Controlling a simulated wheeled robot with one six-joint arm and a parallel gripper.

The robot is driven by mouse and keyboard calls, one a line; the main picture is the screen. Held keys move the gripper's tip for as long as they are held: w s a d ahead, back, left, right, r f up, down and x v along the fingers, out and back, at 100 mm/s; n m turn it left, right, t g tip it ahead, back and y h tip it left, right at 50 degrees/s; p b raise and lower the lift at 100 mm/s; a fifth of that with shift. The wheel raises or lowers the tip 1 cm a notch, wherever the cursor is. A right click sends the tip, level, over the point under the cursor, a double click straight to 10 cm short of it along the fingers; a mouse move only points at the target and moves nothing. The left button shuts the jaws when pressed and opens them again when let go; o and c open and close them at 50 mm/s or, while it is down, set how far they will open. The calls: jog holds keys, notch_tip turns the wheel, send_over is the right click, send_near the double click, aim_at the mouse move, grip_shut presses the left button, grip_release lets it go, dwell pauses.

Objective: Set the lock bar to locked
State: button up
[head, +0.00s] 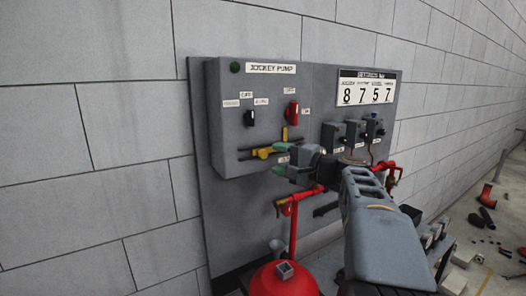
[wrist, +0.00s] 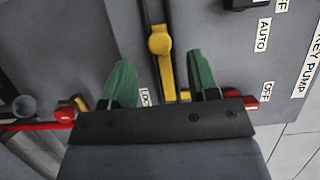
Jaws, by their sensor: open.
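The lock bar (head: 263,153) is yellow, with a round knob, and sits in a dark slot low on the grey jockey pump box (head: 228,160). In the wrist view the lock bar (wrist: 159,41) runs between my fingers, its knob just beyond the fingertips. My gripper (head: 278,159) has green fingertips and is open in front of the box's lower right. In the wrist view my gripper (wrist: 161,58) has one finger on each side of the bar, with gaps visible. A white label (wrist: 145,96), partly hidden, begins "LO". Part of the bar is hidden behind the gripper.
Above are a black switch (head: 249,118) and a red switch (head: 292,111). Several small grey devices (head: 352,131) sit to the right, under a counter reading 8757 (head: 367,94). Red piping (head: 293,220) and a red tank (head: 283,280) stand below. The wall at left is clear.

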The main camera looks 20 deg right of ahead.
aim_at(265, 155)
jog(key=shift+p+x, duration=0.6)
jog(key=shift+x, duration=2.2)
grip_shut()
